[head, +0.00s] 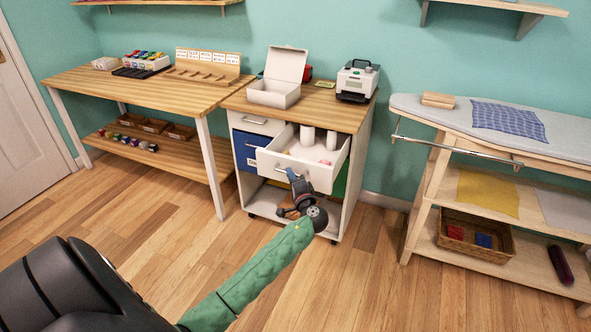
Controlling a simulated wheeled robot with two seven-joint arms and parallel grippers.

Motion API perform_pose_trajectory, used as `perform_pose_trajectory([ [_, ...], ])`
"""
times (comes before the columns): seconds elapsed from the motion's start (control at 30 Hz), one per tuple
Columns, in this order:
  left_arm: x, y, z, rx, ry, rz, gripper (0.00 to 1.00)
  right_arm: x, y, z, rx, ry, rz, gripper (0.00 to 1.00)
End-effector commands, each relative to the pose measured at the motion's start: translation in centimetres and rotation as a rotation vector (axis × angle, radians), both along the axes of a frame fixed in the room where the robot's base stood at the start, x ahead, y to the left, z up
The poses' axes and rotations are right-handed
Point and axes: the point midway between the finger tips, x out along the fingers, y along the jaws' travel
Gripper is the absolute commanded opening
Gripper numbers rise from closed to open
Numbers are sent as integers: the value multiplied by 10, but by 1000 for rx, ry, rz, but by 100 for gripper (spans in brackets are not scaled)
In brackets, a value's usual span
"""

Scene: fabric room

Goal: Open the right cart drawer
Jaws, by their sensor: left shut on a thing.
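The white cart (350,200) with a wooden top stands against the wall in the middle. Its right drawer (322,172) is pulled out toward me and stands open. White spools and small pink things lie inside it. The left drawer (256,122) of the cart is shut. My left gripper (291,176) is at the front of the right drawer, shut on its handle (283,169). The gripper and wrist cover the lower part of the drawer front. My right gripper is not in view.
An open white box (273,93) and a small machine (357,80) stand on the cart top. A wooden table (150,95) is at the left. An ironing board (450,118) and shelves are at the right. The floor (370,280) before the cart is clear.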

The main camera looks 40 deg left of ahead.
Motion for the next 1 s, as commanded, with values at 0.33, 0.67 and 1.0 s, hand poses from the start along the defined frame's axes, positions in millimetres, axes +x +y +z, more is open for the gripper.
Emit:
perform_pose_trajectory([
  [0.33,-17,-4,-1,0,2,0,0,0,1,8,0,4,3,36],
  [0.67,-17,-4,-1,0,1,-1,0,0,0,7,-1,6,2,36],
  [1.0,-17,-4,0,1,1,0,31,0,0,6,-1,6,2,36],
])
